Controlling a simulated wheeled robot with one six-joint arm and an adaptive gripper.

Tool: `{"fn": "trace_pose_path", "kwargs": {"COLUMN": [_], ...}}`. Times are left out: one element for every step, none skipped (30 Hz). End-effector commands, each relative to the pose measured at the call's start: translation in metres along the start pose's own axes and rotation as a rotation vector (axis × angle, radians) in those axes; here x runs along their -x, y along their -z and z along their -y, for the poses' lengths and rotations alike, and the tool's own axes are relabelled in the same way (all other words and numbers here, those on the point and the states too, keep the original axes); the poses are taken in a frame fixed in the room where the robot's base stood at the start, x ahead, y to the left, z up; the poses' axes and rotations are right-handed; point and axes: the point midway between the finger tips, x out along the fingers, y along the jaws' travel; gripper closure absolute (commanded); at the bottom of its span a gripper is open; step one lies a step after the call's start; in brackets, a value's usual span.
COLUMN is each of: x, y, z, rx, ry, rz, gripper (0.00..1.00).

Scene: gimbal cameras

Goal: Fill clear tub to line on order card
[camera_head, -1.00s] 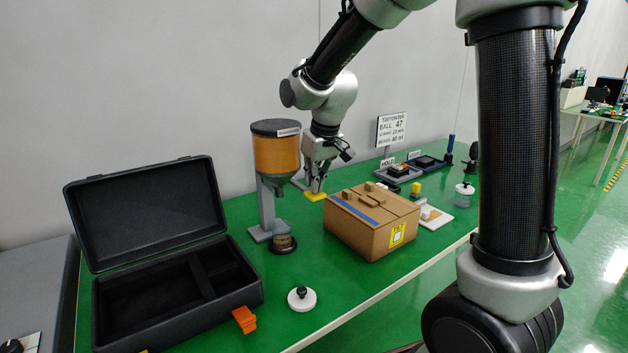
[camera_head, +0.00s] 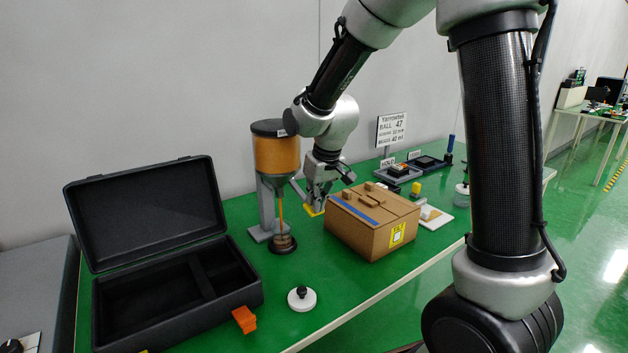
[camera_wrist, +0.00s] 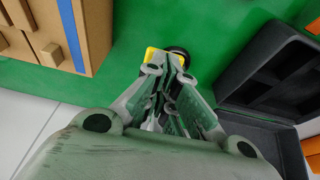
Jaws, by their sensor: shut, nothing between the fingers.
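The dispenser hopper (camera_head: 275,157), filled with amber material, stands on a grey stand. A thin amber stream (camera_head: 281,212) falls from its spout into the clear tub (camera_head: 283,241), which sits on a dark round base under it. The tub's fill level and any line are too small to read. The order card (camera_head: 391,130) stands behind, with text including "BALL 47" and "40 ml". My gripper (camera_head: 316,203) is shut and empty, its tips down at the yellow piece (camera_head: 309,211) beside the stand. The yellow piece also shows at the fingertips in the wrist view (camera_wrist: 151,54); contact is unclear.
A cardboard box (camera_head: 372,232) stands close right of my gripper. An open black case (camera_head: 150,311) is at the left, with an orange piece (camera_head: 244,320) by it. A white lid with a black knob (camera_head: 301,299) lies in front. Trays stand at the back right.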

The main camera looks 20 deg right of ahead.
Motion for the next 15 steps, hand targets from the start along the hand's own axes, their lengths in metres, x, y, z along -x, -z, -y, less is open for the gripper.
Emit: {"fn": "trace_pose_path", "kwargs": {"x": [0.0000,0.0000,0.0000,0.0000,0.0000,0.0000,0.0000,0.0000,0.0001,0.0002,0.0003,0.0008,0.0014,0.0022,0.0035], "y": [0.0000,0.0000,0.0001,0.0001,0.0001,0.0001,0.0001,0.0001,0.0001,0.0002,0.0002,0.0004,0.0006,0.0009,0.0014], "z": [0.0001,0.0001,0.0001,0.0001,0.0001,0.0001,0.0001,0.0001,0.0001,0.0001,0.0001,0.0001,0.0001,0.0001,0.0001], "rx": [0.000,0.000,0.000,0.000,0.000,0.000,0.000,0.000,0.000,0.000,0.000,0.000,0.000,0.000,0.000], "ry": [0.000,0.000,0.000,0.000,0.000,0.000,0.000,0.000,0.000,0.000,0.000,0.000,0.000,0.000,0.000], "rz": [0.000,0.000,0.000,0.000,0.000,0.000,0.000,0.000,0.000,0.000,0.000,0.000,0.000,-0.001,-0.001], "gripper": [1.00,1.00,1.00,1.00,1.00,1.00,1.00,1.00,1.00,1.00,1.00,1.00,1.00,1.00,1.00]}}
